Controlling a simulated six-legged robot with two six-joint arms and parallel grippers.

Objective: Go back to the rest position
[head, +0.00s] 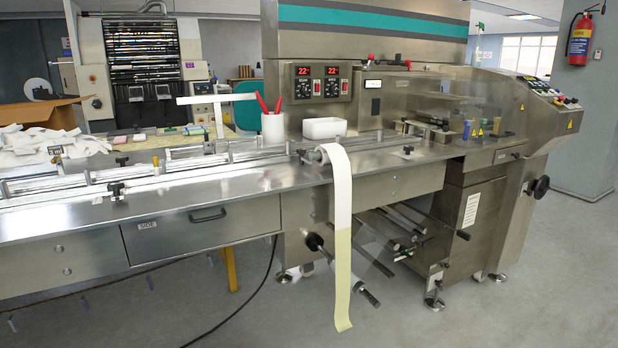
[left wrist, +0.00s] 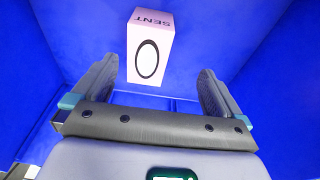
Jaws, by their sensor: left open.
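In the left wrist view my left gripper (left wrist: 160,95) is open, its two dark fingers spread apart with nothing between them. Beyond the fingertips lies a pale pink-white box (left wrist: 150,32) with a black oval ring and the word SENT on it. The box is apart from the fingers and sits inside a blue bin (left wrist: 255,45). Neither gripper shows in the head view, and my right gripper is in no view.
The head view shows a steel flow wrapper (head: 220,212) with a film strip (head: 342,200) hanging down its front. A white cup with red-handled tools (head: 272,126) and a white tray (head: 324,128) stand on it. Grey floor (head: 500,325) is clear in front at right.

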